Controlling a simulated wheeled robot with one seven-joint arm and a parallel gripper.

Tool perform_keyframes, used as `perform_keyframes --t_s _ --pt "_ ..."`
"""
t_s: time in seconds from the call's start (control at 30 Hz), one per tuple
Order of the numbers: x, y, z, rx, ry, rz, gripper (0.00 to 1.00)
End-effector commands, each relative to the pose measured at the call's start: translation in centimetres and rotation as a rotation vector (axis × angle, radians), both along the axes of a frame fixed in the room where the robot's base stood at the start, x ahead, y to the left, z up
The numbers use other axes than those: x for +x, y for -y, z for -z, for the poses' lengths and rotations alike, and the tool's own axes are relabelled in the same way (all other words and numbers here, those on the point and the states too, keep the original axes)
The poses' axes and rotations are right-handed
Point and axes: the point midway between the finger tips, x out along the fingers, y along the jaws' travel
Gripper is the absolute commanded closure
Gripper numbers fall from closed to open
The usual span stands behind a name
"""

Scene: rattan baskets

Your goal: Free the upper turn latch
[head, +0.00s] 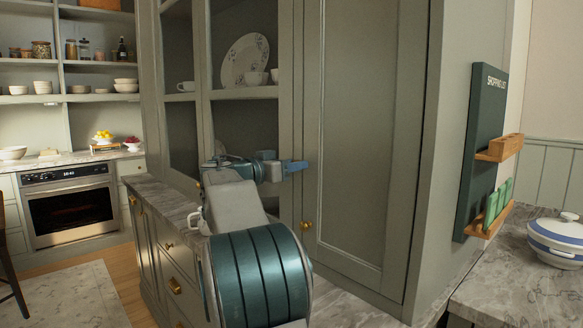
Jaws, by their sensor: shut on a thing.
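A tall grey-green cabinet door (362,130) is closed at the centre right of the head view. My gripper (299,166) is at the left edge of this door, about halfway up in the picture. Its blue fingers are shut at the spot where the upper turn latch sits, and they hide the latch, so its angle cannot be seen. A small brass latch or knob (306,225) shows lower on the same door edge, below my gripper and apart from it.
Glass-fronted shelves with a patterned plate (245,60) and cups stand left of the door. A marble counter (165,205) runs below. At right are a green shopping-list board (481,140) and a blue-and-white lidded dish (556,240).

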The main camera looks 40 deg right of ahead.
Motion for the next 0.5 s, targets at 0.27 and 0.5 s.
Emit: perform_keyframes --t_s 0.27,0.5 --pt "0.12 -0.09 -0.18 -0.017 -0.206 -0.003 0.83" --pt "0.22 -0.11 -0.52 -0.035 -0.435 -0.002 0.83"
